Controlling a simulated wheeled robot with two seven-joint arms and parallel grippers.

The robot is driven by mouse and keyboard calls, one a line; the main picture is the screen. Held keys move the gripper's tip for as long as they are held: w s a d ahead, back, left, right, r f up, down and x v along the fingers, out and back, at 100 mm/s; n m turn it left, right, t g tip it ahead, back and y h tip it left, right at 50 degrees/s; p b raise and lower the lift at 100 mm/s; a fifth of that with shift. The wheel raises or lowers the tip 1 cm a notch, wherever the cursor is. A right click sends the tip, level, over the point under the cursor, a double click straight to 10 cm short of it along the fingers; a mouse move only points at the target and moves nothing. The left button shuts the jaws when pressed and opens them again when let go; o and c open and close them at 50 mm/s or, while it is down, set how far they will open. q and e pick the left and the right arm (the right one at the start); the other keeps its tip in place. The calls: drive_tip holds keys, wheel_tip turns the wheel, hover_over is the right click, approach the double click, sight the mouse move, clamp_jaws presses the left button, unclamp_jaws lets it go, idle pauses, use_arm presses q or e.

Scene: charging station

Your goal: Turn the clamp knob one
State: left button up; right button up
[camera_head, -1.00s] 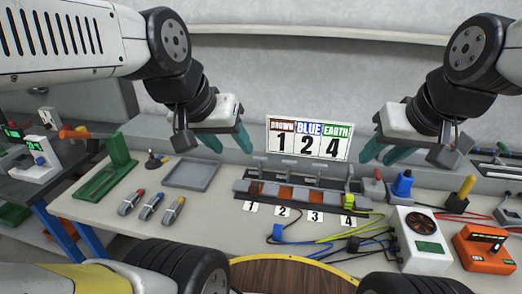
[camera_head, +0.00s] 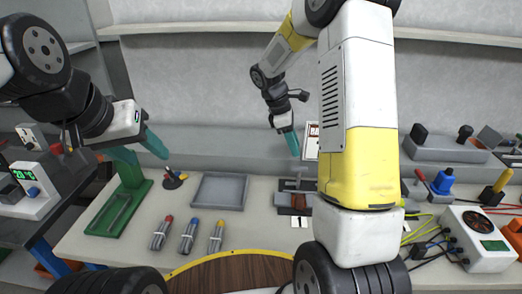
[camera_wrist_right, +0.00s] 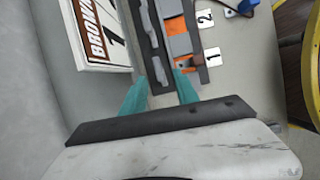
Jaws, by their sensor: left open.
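The clamp strip (camera_head: 284,197) with its grey clamp knobs and orange blocks lies on the bench, partly hidden behind my right arm. In the right wrist view, the grey clamp knob one (camera_wrist_right: 159,70) shows beside the label 1 (camera_wrist_right: 213,56), just beyond the fingertips. My right gripper (camera_head: 291,143) hangs above this end of the strip. In the right wrist view its teal fingers (camera_wrist_right: 161,86) are apart, with nothing seen held. My left gripper (camera_head: 148,150) is open and empty, in front of the green stand (camera_head: 122,207) at the left.
The round wooden tabletop (camera_head: 235,275) is in front.

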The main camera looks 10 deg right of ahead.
sight(299, 167)
drive_tip(key=shift+n, duration=0.3)
drive_tip(key=x, duration=0.5)
drive_tip(key=w+x, duration=0.1)
drive_tip(key=x, duration=0.2)
drive_tip(key=shift+a+f, duration=0.3)
clamp_jaws()
